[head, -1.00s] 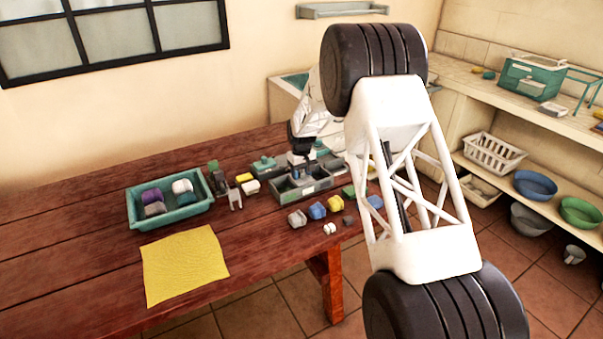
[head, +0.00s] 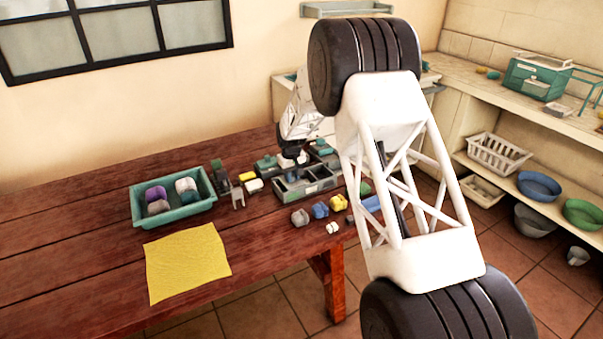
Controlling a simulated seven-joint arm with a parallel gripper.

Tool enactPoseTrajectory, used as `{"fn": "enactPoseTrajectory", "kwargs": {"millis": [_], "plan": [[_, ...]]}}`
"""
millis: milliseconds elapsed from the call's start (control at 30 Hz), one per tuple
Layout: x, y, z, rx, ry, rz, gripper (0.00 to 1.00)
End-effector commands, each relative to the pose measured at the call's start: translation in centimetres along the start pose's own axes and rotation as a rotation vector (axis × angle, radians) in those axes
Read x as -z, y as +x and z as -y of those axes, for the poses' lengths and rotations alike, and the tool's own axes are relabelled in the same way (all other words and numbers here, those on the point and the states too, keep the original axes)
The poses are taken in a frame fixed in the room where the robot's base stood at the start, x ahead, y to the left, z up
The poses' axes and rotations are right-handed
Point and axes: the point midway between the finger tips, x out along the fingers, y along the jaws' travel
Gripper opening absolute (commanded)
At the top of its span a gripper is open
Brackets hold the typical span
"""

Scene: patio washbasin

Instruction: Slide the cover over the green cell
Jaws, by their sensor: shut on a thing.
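A grey box with open cells (head: 307,191) stands near the table's right end in the head view. My gripper (head: 293,162) points down at the box's back left part. It is shut on the cover, a small grey piece at the top of the box, mostly hidden by the fingers. Dark cell openings show in front of the gripper. I cannot make out the green cell at this size.
A teal tray (head: 140,213) with several coloured pieces and a yellow cloth (head: 187,263) lie to the left. Small blocks, including a blue one (head: 320,210), lie in front of the box. A green-topped container (head: 266,166) stands close on its left.

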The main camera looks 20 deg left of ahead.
Motion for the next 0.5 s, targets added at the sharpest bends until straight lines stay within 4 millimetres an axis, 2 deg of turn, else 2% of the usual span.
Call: {"fn": "enactPoseTrajectory", "kwargs": {"millis": [33, 167, 467, 500], "plan": [[0.0, 0.0, 1.0, 0.000, -0.003, -0.001, 0.00], [0.0, 0.0, 2.4, 0.000, -0.001, -0.001, 0.00], [0.0, 0.0, 2.8, 0.001, -0.001, 0.000, 0.00], [0.0, 0.0, 2.9, 0.001, -0.001, 0.000, 0.25]]}}
